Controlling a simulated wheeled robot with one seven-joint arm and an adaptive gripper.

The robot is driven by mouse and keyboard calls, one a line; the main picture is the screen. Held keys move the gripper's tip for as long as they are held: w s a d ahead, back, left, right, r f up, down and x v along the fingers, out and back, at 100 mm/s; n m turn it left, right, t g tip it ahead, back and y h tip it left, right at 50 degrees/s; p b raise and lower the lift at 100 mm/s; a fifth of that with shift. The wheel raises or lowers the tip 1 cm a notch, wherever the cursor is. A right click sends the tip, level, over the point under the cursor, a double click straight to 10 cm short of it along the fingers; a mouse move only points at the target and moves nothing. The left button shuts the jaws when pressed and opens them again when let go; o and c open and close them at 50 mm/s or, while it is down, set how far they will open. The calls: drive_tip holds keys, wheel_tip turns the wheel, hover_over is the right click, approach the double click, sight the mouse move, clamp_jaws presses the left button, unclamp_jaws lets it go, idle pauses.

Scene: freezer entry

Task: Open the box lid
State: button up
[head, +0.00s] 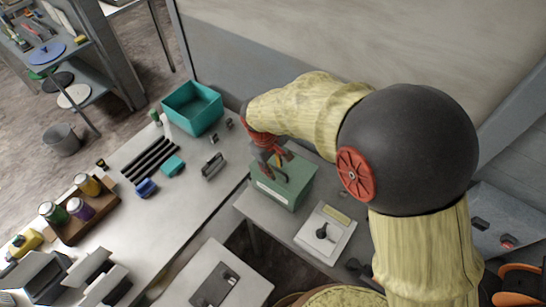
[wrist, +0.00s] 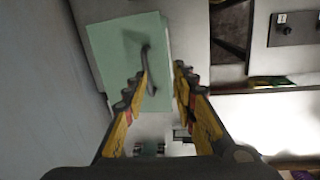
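The green box (head: 290,190) stands on the grey bench in the middle of the head view, with a pale label on its front. Its flat green lid (wrist: 118,52) looks shut and fills the upper left of the wrist view. A dark arched handle (wrist: 149,68) stands up from the lid. My gripper (head: 276,170) is over the box top, pointing down at the handle. In the wrist view my gripper (wrist: 160,76) has its fingers apart, with the handle between them, close to the left finger. Whether that finger touches the handle is unclear.
A white scale-like device (head: 325,232) sits right of the box. A teal bin (head: 193,107), black bars and small tools lie on the bench to the left. A wooden tray (head: 82,210) holds jars. A grey wall stands behind.

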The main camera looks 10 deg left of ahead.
sight(275, 168)
drive_tip(key=shift+n+t, duration=0.4)
drive_tip(key=shift+n, duration=0.2)
drive_tip(key=w+f, duration=0.1)
drive_tip(key=f, duration=0.1)
drive_tip(key=w+f, duration=0.1)
drive_tip(key=f, duration=0.1)
drive_tip(key=w+f, duration=0.2)
drive_tip(key=shift+w+a+p, duration=0.1)
drive_tip(key=shift+a+p, duration=0.25)
drive_tip(key=shift+a, duration=0.05)
drive_tip(key=shift+c, duration=0.3)
clamp_jaws()
